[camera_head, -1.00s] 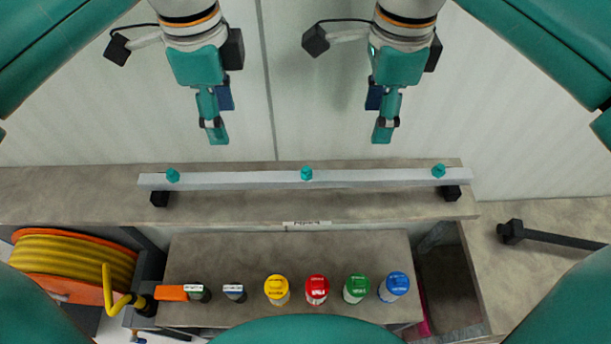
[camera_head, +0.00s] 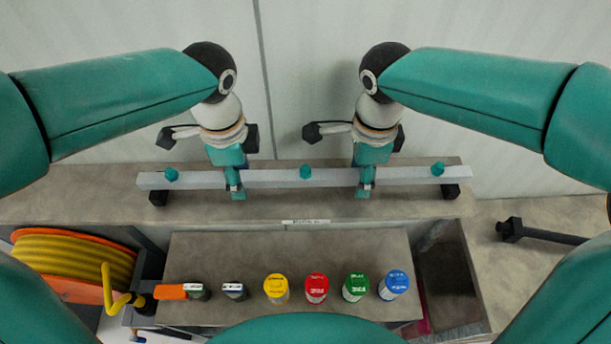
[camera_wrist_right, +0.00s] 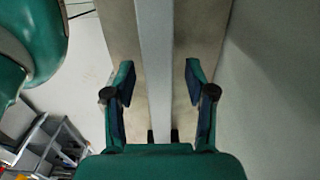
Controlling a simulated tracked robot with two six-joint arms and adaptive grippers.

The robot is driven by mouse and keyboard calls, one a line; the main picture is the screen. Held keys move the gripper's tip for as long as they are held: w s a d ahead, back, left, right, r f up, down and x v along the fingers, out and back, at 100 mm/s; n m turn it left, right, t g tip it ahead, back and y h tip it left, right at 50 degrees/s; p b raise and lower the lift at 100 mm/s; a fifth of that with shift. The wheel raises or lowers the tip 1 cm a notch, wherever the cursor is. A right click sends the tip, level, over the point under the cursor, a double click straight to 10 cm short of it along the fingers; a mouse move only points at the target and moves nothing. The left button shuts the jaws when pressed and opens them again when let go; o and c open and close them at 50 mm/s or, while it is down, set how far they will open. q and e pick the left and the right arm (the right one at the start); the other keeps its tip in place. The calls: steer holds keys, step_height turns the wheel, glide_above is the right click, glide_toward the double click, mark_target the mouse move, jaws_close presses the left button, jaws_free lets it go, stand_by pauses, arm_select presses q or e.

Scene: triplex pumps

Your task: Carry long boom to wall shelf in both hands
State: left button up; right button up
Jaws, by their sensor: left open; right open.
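The long boom (camera_head: 270,178) is a pale grey bar with teal knobs along it. It lies across black end supports (camera_head: 449,191) on the wall shelf (camera_head: 250,208). My left gripper (camera_head: 236,190) is open at the boom, left of its middle knob (camera_head: 305,172). My right gripper (camera_head: 365,188) is open at the boom, right of the middle knob. In the right wrist view the boom (camera_wrist_right: 155,70) runs between the two spread fingers of my right gripper (camera_wrist_right: 158,95), with a gap on each side. The left gripper's finger gap is hidden.
Below the shelf stands a bench (camera_head: 290,250) with yellow, red, green and blue capped jars (camera_head: 316,289). A yellow hose reel (camera_head: 70,265) is at the left. An open bin (camera_head: 450,275) and a black bar (camera_head: 545,235) are at the right.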

arm_select(q)
steer(key=shift+f, duration=0.5)
arm_select(e)
steer(key=shift+f, duration=0.5)
arm_select(q)
jaws_close()
arm_select(e)
jaws_close()
